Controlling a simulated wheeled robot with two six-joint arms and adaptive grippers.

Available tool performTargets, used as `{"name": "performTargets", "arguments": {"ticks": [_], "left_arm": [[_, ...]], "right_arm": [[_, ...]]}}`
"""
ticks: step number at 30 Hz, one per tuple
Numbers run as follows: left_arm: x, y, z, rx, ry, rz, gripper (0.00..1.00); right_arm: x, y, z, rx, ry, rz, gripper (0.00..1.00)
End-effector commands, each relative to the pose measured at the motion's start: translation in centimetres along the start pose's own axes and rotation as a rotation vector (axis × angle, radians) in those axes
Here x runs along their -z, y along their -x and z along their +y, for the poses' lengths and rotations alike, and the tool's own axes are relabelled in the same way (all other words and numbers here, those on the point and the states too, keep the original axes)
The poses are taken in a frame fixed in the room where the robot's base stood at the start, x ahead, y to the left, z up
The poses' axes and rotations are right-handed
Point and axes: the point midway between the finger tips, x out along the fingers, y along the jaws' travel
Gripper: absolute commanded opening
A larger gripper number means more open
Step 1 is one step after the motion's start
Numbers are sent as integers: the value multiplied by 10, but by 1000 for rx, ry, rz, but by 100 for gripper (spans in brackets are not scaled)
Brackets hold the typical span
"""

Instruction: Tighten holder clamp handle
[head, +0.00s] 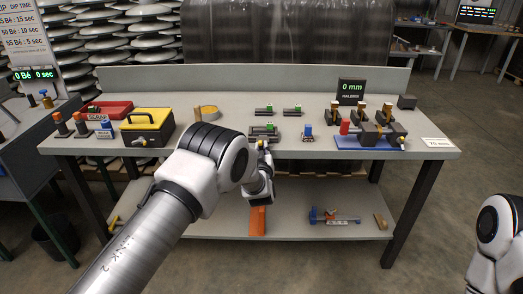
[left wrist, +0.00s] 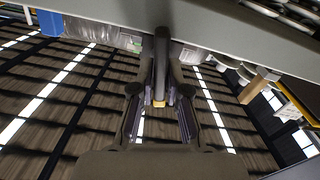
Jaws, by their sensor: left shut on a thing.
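My left gripper (head: 264,150) is over the front edge of the workbench, mostly hidden behind my own wrist in the head view. In the left wrist view the fingers (left wrist: 159,105) close around a dark bar (left wrist: 162,65) with a yellowish piece near its lower end; I cannot tell what the bar belongs to. A clamp assembly of dark blocks with brass-coloured tops (head: 381,131) stands on a blue base (head: 370,145) at the bench's right. A red part (head: 345,128) is at its left side. Which part is the clamp handle is unclear. My right gripper is out of view.
The workbench (head: 225,150) carries a yellow-topped toolbox (head: 147,125), a red tray (head: 108,108), small green-topped fixtures (head: 264,129), a small blue item (head: 308,132) and a "0 mm" display (head: 352,91). An orange piece (head: 257,220) and a blue-red tool (head: 334,216) are on the lower shelf.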

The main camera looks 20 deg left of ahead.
Motion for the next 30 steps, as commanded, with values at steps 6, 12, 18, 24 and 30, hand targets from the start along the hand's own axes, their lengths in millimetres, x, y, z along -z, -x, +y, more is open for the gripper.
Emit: {"name": "performTargets", "arguments": {"ticks": [6,12,18,24,30], "left_arm": [[-2,0,2,0,-170,1,0],[-2,0,4,0,-360,1,0],[-2,0,6,0,-550,2,0],[-4,0,8,0,-740,1,0],[-5,0,9,0,-930,1,0]], "right_arm": [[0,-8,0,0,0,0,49],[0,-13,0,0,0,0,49],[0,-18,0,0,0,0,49],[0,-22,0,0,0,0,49],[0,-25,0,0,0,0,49]]}}
